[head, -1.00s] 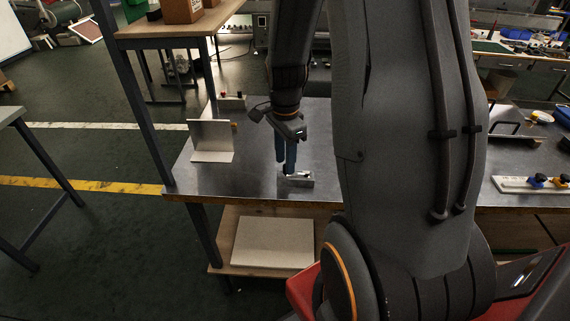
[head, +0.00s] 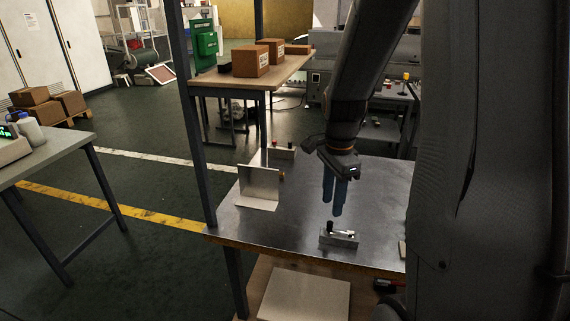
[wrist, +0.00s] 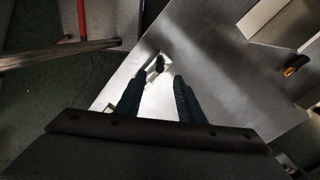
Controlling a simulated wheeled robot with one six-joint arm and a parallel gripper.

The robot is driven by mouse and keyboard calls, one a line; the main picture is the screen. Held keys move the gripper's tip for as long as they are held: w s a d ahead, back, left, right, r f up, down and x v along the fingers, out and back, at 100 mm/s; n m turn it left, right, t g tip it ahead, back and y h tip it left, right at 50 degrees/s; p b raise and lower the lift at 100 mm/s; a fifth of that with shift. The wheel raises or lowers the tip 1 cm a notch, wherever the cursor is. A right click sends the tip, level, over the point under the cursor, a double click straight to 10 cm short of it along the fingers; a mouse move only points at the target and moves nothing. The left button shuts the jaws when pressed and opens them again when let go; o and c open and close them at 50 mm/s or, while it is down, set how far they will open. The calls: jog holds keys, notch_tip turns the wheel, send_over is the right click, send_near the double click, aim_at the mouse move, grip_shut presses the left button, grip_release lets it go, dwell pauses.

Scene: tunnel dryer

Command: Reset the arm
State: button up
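My gripper (head: 335,196) hangs over the metal table (head: 300,215), fingers pointing down. Its two blue fingers stand apart with nothing between them, as the wrist view (wrist: 156,100) shows. A small metal block with a black knob (head: 339,238) sits on the table just below and in front of the fingertips. A gap shows between fingertips and block. The block also shows beyond the fingertips in the wrist view (wrist: 155,68).
A bent light metal plate (head: 258,188) stands on the table to the left. Behind it is a small block with knobs (head: 282,152). A dark post (head: 205,150) and a wooden shelf (head: 240,84) with brown boxes (head: 250,61) rise at the left.

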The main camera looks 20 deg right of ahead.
jog(key=s+a+f+n+t+b, duration=0.1)
jog(key=s+a+n+b, duration=0.1)
jog(key=s+a+n, duration=0.5)
jog(key=a+n, duration=0.5)
jog(key=n, duration=0.5)
jog(key=shift+a+f, duration=0.15)
jog(key=shift+f, duration=0.1)
jog(key=shift+s+a+n, duration=0.2)
jog(key=shift+s+n, duration=0.1)
jog(key=shift+n, duration=0.3)
jog(key=shift+c, duration=0.5)
